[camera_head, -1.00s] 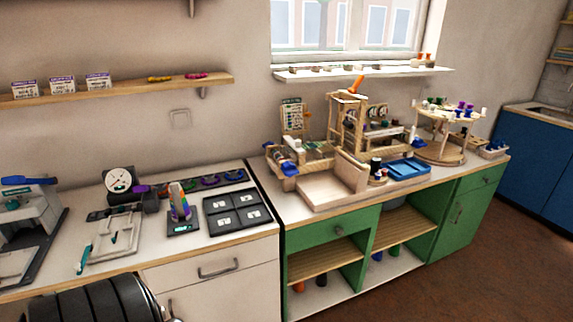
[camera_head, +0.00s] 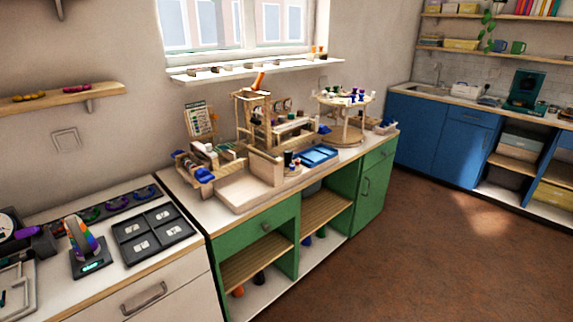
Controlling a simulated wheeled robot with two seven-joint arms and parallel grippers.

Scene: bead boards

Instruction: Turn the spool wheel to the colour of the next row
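A round wooden stand with two discs (camera_head: 347,138) is at the far right end of the green counter. Several small white, green, blue and purple spool-like pieces (camera_head: 355,95) stand on its upper disc; it looks like the spool wheel. A wooden frame (camera_head: 243,120) stands left of it, with a pale tray-like box (camera_head: 232,192) in front. A card with coloured rows (camera_head: 199,119) leans at the back left of the counter; its rows are too small to read. Neither of my grippers is in view.
A blue tray (camera_head: 318,157) lies in front of the wooden frame. The white counter at left holds a black compartment tray (camera_head: 128,229) and a rainbow-coloured piece on a scale (camera_head: 92,266). Brown floor (camera_head: 400,265) is open at right, before the blue cabinets (camera_head: 415,125).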

